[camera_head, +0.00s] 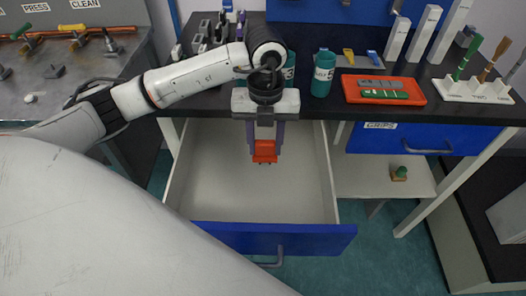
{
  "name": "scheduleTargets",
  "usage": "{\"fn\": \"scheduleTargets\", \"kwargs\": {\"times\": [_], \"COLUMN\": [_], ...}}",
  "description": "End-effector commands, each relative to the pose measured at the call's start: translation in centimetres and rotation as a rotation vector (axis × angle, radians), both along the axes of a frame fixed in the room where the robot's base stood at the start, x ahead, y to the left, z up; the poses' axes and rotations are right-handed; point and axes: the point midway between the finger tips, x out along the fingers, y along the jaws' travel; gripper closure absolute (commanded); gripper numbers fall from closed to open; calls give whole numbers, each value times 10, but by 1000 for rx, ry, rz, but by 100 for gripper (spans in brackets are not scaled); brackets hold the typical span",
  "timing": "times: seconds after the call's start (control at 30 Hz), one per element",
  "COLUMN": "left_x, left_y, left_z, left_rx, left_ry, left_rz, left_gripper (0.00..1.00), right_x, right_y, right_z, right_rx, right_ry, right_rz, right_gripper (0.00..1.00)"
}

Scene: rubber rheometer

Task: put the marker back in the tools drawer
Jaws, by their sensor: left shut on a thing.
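My left gripper (265,148) hangs over the open drawer, pointing down, its two fingers shut on a small red-orange piece (265,156), which I take to be the marker. The piece is above the drawer's floor, and I cannot tell how high. The drawer (203,181) is pulled out from under the black bench; it has a pale inside and a blue front, and the part of its floor that shows looks empty. Its label is not visible. My right gripper is not in view.
A teal bottle (323,74), a red tray (414,97) with green and grey strips, and a white rack (473,91) with upright tools stand on the bench. A shut blue drawer labelled GRIPS (426,138) is at right. A metal press table (75,75) is at left.

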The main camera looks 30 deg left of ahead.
Motion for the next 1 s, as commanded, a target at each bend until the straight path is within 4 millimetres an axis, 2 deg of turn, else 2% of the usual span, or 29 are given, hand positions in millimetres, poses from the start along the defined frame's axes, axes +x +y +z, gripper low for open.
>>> {"fn": "scheduleTargets", "kwargs": {"times": [0.17,0.4,0.77,0.8,0.9,1.0], "left_x": [0,0,0,0,0,0], "left_y": [-1,0,0,0,0,0], "left_z": [-13,-44,-49,-49,-48,-48], "left_rx": [-1,-1,-1,0,0,0], "left_ry": [0,-1,-2,-1,-1,-1], "left_rz": [-2,-2,-3,-3,-3,-3], "left_gripper": [77,77,77,59,44,44], "right_x": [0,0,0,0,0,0], "right_y": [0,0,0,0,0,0], "right_z": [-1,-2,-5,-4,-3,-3], "right_rx": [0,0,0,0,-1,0], "right_ry": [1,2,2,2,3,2], "right_rz": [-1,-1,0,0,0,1], "right_gripper": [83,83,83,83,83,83]}}
